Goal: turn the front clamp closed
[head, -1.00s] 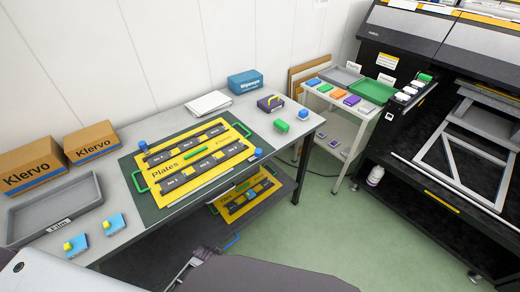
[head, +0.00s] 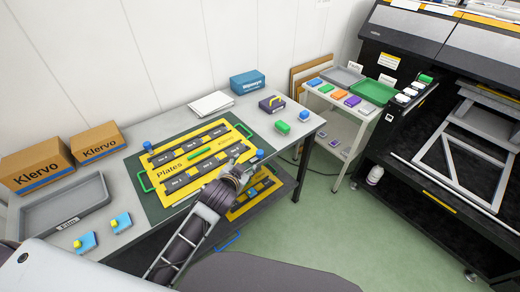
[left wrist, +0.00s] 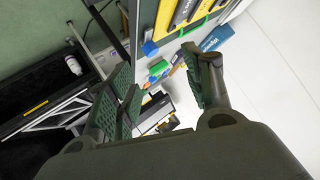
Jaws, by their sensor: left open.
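A yellow plate board labelled "Plates" (head: 171,174) lies on a dark green mat on the table. The front clamp (head: 259,154) is a small blue block at the board's front right, by the table edge. In the left wrist view the blue clamp (left wrist: 150,48) shows beyond and between the fingers. A second blue clamp (head: 147,146) sits at the board's back left. My left gripper (head: 248,162) is open, just in front of the front clamp; I cannot tell whether it touches. In the left wrist view the open left gripper (left wrist: 158,82) has nothing between its pads. My right gripper is not in view.
A green block (head: 282,127) and a blue block (head: 303,115) stand right of the clamp. A second yellow board (head: 240,205) lies on the shelf below. A grey tray (head: 65,207) sits at the left.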

